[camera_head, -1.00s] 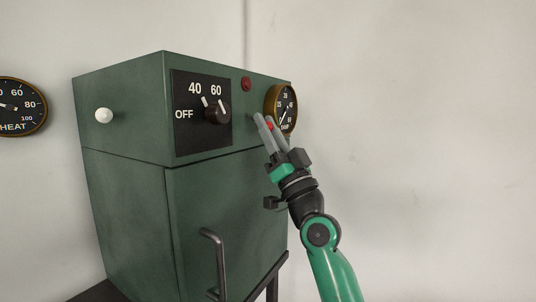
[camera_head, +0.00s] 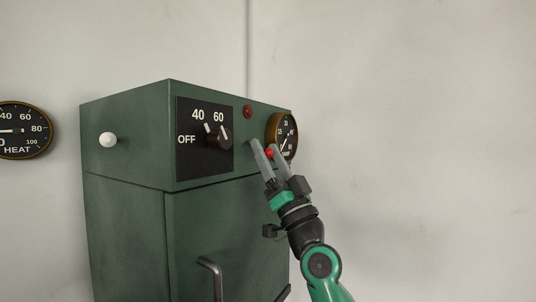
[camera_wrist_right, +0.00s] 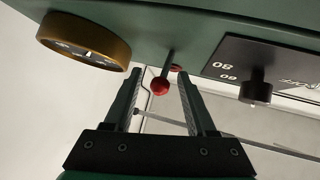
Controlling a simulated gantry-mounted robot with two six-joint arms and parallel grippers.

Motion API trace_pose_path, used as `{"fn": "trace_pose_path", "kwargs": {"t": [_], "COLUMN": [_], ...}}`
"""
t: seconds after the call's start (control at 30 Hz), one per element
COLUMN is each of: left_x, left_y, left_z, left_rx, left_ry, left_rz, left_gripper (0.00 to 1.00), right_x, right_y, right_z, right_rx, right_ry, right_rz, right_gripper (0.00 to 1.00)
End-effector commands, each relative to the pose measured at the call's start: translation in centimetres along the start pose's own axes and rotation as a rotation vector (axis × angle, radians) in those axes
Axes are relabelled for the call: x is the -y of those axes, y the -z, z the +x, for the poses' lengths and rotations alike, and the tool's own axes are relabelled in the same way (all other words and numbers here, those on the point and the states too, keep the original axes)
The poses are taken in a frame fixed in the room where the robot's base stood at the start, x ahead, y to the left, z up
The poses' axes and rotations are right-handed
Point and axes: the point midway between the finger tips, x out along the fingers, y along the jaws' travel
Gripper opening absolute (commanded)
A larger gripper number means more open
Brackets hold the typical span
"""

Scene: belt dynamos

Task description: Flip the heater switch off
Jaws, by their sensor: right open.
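A small toggle lever with a red ball tip (camera_head: 269,153), which looks like the heater switch, sticks out of the green cabinet's front, left of the small gauge. My right gripper (camera_head: 264,145) is open, with one finger on each side of the red ball. In the right wrist view the red ball (camera_wrist_right: 160,86) and its thin stem show between the two spread fingers, apparently apart from both. The lever's base is partly hidden behind the fingers in the head view. My left gripper is not in view.
The green cabinet (camera_head: 125,205) carries a black dial knob (camera_head: 218,137) on a panel marked OFF, 40 and 60, a red lamp (camera_head: 248,111), a small round gauge (camera_head: 289,132) and a white knob (camera_head: 108,139). A HEAT gauge (camera_head: 22,130) hangs at left. The right side is clear.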

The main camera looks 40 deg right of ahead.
Motion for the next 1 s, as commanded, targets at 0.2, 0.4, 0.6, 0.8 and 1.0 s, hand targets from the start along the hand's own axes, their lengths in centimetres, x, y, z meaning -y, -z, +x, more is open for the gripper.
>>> {"fn": "trace_pose_path", "kwargs": {"t": [0.2, 0.4, 0.6, 0.8, 1.0], "left_x": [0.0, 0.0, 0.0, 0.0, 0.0], "left_y": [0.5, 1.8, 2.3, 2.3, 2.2], "left_z": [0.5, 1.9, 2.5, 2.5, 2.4], "left_rx": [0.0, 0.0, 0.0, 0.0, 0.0], "left_ry": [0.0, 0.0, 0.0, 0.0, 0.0], "left_rz": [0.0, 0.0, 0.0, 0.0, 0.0], "left_gripper": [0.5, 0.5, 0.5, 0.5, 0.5], "right_x": [0.0, 0.0, 0.0, 0.0, 0.0], "right_y": [0.0, 0.1, 0.0, 0.0, 0.0], "right_z": [-0.6, -3.7, -8.6, -11.3, -11.7], "right_rx": [0.001, 0.002, 0.002, 0.001, 0.0], "right_ry": [0.0, -0.002, -0.001, -0.001, 0.0], "right_rz": [-0.001, -0.002, 0.0, 0.001, 0.0], "right_gripper": [0.56, 0.56, 0.56, 0.56, 0.56]}}
